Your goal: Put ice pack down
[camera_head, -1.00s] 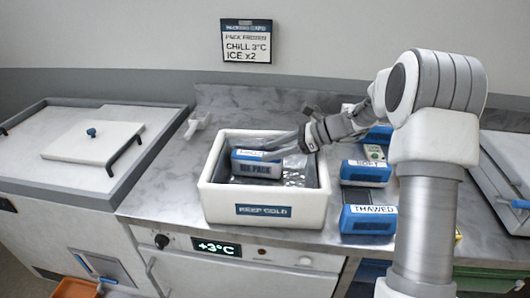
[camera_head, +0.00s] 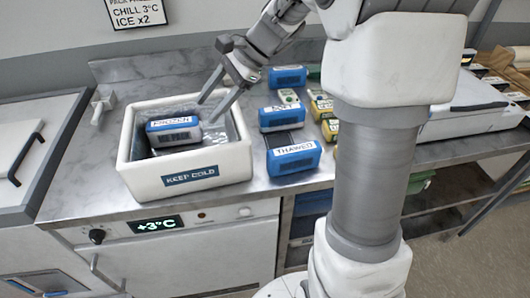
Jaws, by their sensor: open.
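An ice pack (camera_head: 174,133), blue and grey with a white "FROZEN" label, lies inside the white "KEEP COLD" box (camera_head: 150,182) on the counter. The box has a silvery lining, and the pack sits in its left part. My gripper (camera_head: 218,110) is open and empty above the right part of the box. Its fingers point down and left, apart from the pack as far as I can see.
A blue "THAWED" pack (camera_head: 293,158) and other blue packs (camera_head: 283,117) stand right of the box, with small yellow-green items (camera_head: 321,106) beside them. A "+3°C" display (camera_head: 155,224) is below.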

